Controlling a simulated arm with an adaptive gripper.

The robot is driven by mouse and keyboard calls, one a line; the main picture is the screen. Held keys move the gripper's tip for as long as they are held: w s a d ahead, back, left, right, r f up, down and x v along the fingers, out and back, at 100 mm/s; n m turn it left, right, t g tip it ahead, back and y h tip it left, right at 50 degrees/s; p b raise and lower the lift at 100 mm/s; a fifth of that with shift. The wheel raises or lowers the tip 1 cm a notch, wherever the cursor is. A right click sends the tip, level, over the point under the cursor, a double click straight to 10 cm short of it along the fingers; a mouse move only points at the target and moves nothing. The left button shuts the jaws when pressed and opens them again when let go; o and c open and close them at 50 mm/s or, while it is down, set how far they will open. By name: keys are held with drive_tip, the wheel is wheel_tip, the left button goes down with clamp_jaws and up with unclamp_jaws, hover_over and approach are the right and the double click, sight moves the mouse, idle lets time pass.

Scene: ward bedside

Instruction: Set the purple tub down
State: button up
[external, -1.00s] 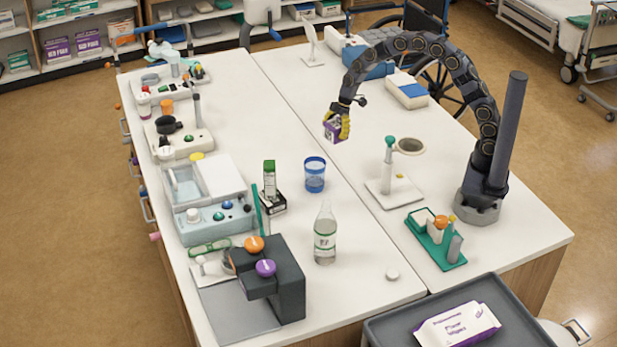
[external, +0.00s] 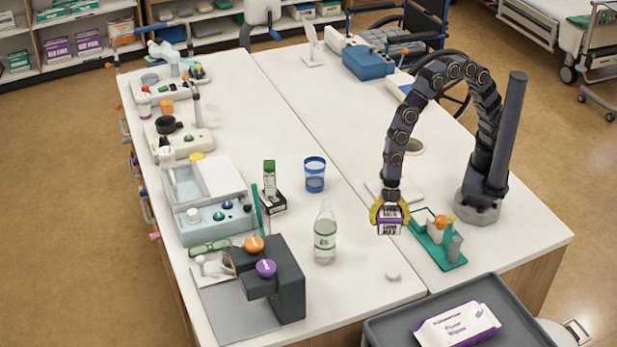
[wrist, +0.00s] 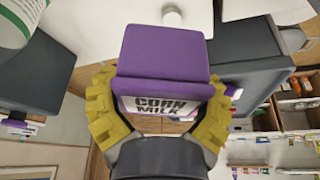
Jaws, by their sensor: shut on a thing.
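The purple tub (external: 390,222) has a white label with dark lettering. My gripper (external: 390,212), with yellow fingers, is shut on it and holds it upright near the right part of the white table (external: 345,268), left of the green tray. Whether the tub touches the tabletop cannot be told. In the wrist view the tub (wrist: 163,55) shows its purple top and part of its label, with the yellow fingers on both sides of it.
A green tray with bottles (external: 437,240) is close on the right. A clear bottle (external: 325,240) stands to the left, and a small white cap (external: 392,275) lies in front. A grey cart (external: 400,320) with a wipes pack (external: 458,325) is at the front. Bare tabletop lies between bottle and tub.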

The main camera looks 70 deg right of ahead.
drive_tip(key=shift+s+a, duration=0.35)
drive_tip(key=shift+s, duration=0.3)
drive_tip(key=shift+s+a+f+n, duration=0.1)
drive_tip(key=shift+a+n, duration=0.15)
drive_tip(key=shift+n, duration=0.05)
drive_tip(key=w+a+f, duration=0.4)
drive_tip(key=a, duration=0.4)
hover_over(353, 297)
drive_tip(key=d, duration=0.1)
drive_tip(key=f, duration=0.5)
drive_tip(key=shift+w+d+f, duration=0.15)
drive_tip(key=shift+w+f, duration=0.1)
drive_tip(key=shift+f, duration=0.1)
wheel_tip(353, 297, down, 3)
drive_tip(key=shift+f, duration=0.1)
drive_tip(key=o, duration=1.1)
